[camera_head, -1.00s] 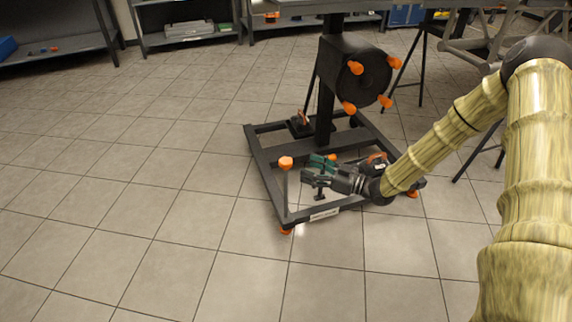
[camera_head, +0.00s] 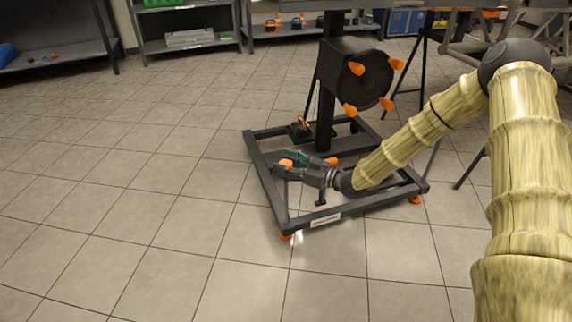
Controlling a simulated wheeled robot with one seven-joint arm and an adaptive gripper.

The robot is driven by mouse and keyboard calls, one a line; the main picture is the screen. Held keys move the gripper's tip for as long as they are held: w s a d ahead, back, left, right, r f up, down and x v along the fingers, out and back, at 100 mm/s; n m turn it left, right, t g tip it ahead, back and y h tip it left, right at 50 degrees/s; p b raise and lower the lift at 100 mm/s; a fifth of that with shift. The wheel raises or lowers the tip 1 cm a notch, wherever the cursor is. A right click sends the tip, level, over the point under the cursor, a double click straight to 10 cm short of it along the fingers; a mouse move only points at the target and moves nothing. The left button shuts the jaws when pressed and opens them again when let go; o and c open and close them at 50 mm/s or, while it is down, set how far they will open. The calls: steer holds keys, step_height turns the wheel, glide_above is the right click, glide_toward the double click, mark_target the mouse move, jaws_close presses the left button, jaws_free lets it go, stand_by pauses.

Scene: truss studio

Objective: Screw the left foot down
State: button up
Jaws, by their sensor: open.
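A dark metal base frame (camera_head: 268,188) stands on the tiled floor. At its near left corner an orange knob (camera_head: 286,163) tops an upright post, and an orange foot (camera_head: 286,237) shows under that corner at the floor. My gripper (camera_head: 281,164) reaches in from the right with its jaws open. Its green-tipped and grey fingers lie on either side of the knob in the picture and partly cover it. I cannot tell whether they touch it. Another orange foot (camera_head: 415,199) shows at the right corner.
A black column carries a round black hub (camera_head: 364,77) with several orange knobs above the frame. Another orange knob (camera_head: 331,160) shows just behind my gripper. Shelves (camera_head: 188,40) line the back. The floor (camera_head: 130,200) at left is clear.

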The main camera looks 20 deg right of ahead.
steer(key=c, duration=1)
